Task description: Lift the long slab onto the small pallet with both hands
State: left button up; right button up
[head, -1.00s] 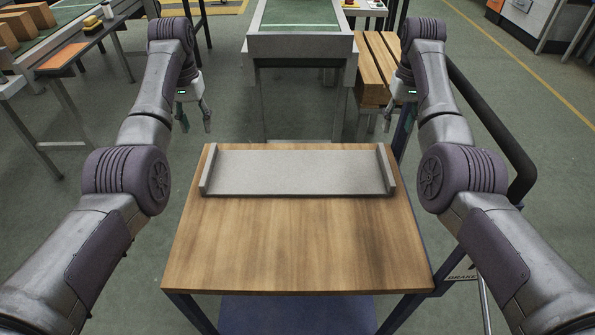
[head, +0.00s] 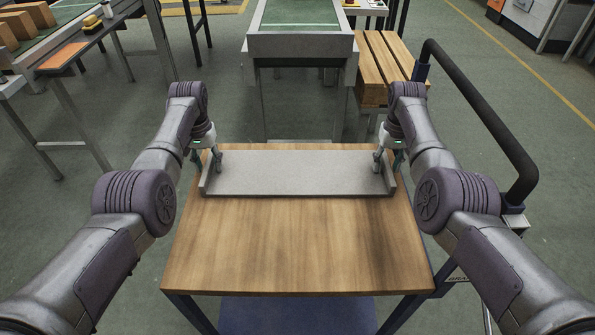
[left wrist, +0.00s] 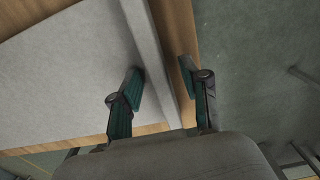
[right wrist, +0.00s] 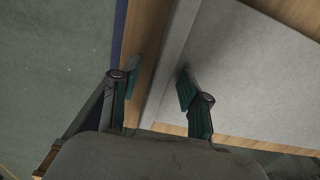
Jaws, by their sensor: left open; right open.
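The long grey slab (head: 298,173) lies flat at the far side of a wooden tabletop, with a raised lip at each end. My left gripper (head: 206,164) is open at its left end. In the left wrist view the fingers (left wrist: 163,88) are on either side of the lip, one over the slab and one outside. My right gripper (head: 387,163) is open at the right end. In the right wrist view its fingers (right wrist: 158,87) likewise straddle the lip. Neither gripper is closed on it. I cannot clearly identify the small pallet; slatted wooden beams (head: 388,65) stand at the back right.
The front of the wooden tabletop (head: 298,245) is clear. A black handrail (head: 490,130) curves at the right. A conveyor (head: 300,45) stands behind the table, and another bench (head: 85,45) is at the back left.

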pick_arm(q)
grip_shut()
pick_arm(e)
grip_shut()
pick_arm(q)
jog(key=shift+w+r, duration=0.2)
pick_arm(e)
jog(key=shift+w+r, duration=0.15)
jog(key=shift+r, duration=0.05)
